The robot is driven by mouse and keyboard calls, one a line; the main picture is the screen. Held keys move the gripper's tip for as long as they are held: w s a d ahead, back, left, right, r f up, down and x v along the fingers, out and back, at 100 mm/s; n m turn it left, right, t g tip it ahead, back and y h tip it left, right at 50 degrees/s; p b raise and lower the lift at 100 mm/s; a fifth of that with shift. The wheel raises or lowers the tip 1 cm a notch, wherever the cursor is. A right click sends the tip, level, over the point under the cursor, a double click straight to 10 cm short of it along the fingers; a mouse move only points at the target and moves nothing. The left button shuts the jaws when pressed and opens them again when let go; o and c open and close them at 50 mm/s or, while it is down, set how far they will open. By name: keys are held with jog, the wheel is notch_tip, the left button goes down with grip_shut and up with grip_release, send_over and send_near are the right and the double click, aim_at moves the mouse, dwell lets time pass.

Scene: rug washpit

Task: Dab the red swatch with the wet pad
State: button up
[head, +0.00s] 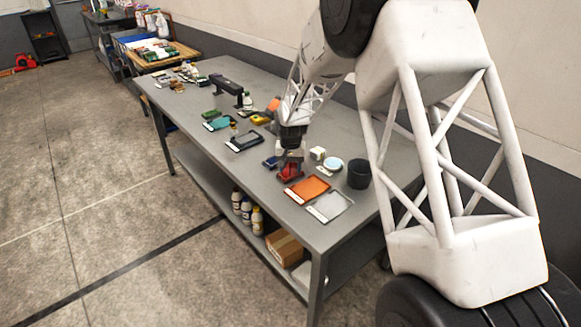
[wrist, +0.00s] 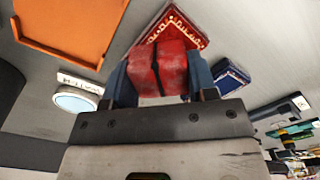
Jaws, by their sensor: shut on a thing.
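My gripper (head: 290,153) is low over the table's near half. In the wrist view my gripper (wrist: 165,80) has its blue-grey fingers shut on a red block-like pad (wrist: 160,68). The red swatch (wrist: 187,28), with a pale patterned border, lies flat on the table just beyond the pad's end. The pad overlaps part of the swatch in this view and hides it. Whether they touch, I cannot tell. In the head view the red pad and swatch show as one red patch (head: 290,171) below the fingers.
A blue patterned swatch (wrist: 231,76) lies beside the red one. An orange tray (head: 307,188), a grey tray (head: 330,206), a round pale-blue dish (head: 333,164), a white cube (head: 318,153) and a dark cup (head: 359,174) stand close by. Several items crowd the table's far half.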

jog(key=shift+s, duration=0.1)
jog(key=shift+r, duration=3.45)
jog(key=shift+f, duration=0.1)
jog(key=shift+f, duration=2.8)
jog(key=shift+f, duration=0.4)
jog(key=shift+r, duration=3.35)
